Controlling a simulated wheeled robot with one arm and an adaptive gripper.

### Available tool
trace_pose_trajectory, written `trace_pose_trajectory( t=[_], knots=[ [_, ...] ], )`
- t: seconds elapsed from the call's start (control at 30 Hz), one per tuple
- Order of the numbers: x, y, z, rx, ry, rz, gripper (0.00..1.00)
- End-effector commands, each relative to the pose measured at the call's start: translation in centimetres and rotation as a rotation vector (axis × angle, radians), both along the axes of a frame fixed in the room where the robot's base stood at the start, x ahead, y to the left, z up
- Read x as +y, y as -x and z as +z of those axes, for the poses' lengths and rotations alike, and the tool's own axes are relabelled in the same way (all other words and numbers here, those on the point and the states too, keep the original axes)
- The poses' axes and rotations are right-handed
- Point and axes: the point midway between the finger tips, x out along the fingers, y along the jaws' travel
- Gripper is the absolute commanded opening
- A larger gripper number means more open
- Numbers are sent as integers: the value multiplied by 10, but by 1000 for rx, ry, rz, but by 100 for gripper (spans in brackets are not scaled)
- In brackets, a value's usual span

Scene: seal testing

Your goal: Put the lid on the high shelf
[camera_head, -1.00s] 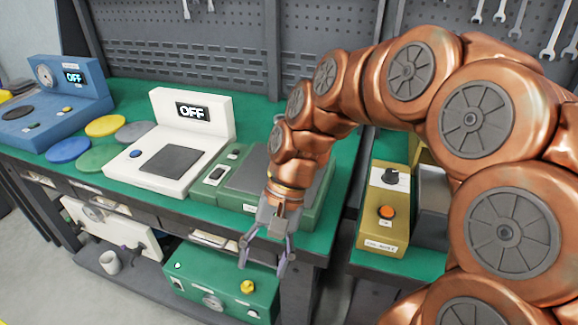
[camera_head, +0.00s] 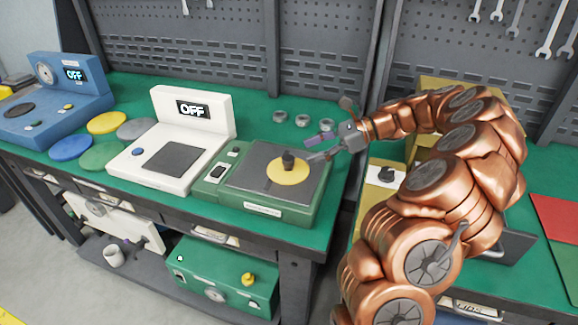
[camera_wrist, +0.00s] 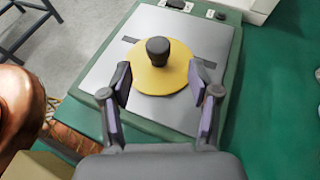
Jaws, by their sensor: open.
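The lid is a yellow disc (camera_head: 289,174) with a black knob (camera_head: 288,158) in its middle. It lies flat on the grey plate of a green machine (camera_head: 253,207). My gripper (camera_head: 317,147) is open and empty at the lid's right side in the head view. In the wrist view the lid (camera_wrist: 160,80) is ahead, with the knob (camera_wrist: 157,50) upright beyond and between my open fingertips (camera_wrist: 160,84). The fingers are apart from the knob. I cannot pick out the high shelf for certain.
A white device (camera_head: 190,130) reading OFF stands left of the green machine. Several coloured discs, one yellow (camera_head: 107,123), lie between it and a blue device (camera_head: 55,100). Small metal rings (camera_head: 280,116) lie behind the machine. A perforated back panel (camera_head: 235,45) closes off the rear.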

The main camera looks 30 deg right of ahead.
Motion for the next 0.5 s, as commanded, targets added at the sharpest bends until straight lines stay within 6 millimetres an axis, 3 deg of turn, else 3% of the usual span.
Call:
trace_pose_trajectory(
  t=[0.5],
  knots=[
    [26,-10,-14,8,-11,-12,61]
  ],
)
